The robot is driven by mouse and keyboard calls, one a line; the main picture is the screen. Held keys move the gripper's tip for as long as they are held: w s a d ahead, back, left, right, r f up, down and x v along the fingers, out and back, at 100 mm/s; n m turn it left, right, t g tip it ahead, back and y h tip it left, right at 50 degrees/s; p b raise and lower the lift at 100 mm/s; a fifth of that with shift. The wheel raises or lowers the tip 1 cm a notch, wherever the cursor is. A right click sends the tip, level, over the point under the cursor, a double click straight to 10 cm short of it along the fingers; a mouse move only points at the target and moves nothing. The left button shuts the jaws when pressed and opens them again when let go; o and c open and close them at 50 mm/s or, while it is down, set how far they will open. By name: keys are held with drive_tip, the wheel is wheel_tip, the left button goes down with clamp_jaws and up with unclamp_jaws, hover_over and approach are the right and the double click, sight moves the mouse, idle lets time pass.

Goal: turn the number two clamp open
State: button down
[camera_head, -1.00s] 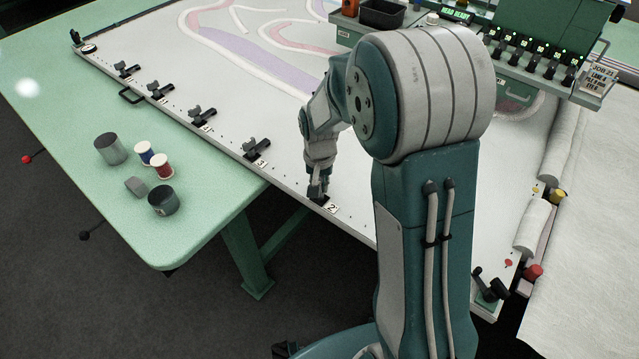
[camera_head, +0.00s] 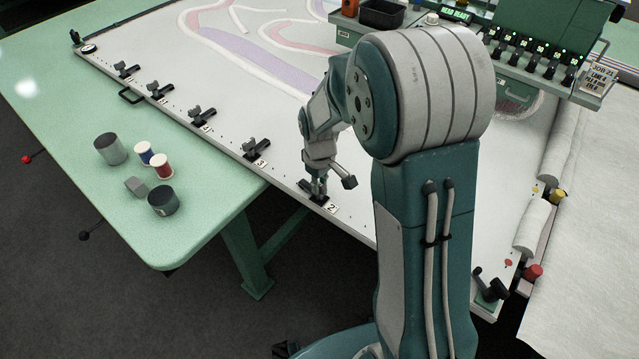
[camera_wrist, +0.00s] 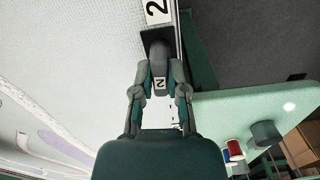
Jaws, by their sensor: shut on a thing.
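The number two clamp (camera_head: 311,190) sits on the near edge of the white frame, with its number 2 plate (camera_head: 331,208) beside it. My gripper (camera_head: 318,188) reaches down to the clamp and covers part of it. In the wrist view the clamp's dark base (camera_wrist: 153,39) is ahead of the jaws. Its grey lever (camera_wrist: 159,62) lies between the two fingers (camera_wrist: 160,88), roughly along the frame edge, and a small label 2 shows on it. The fingers are shut on the lever from both sides.
The number three clamp (camera_head: 256,148) and several more stand along the same edge. A green table (camera_head: 200,228) on the left bears a grey cup (camera_head: 110,148), thread spools (camera_head: 162,166) and a dark cup (camera_head: 163,200). Open floor lies in front.

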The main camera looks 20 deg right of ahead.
drive_tip(key=shift+w+n, duration=0.15)
drive_tip(key=shift+n, duration=0.45)
drive_tip(key=c, duration=0.7)
unclamp_jaws()
drive_tip(key=shift+o, duration=0.2)
wheel_tip(320, 180, up, 12)
drive_tip(key=shift+a+f, duration=0.1)
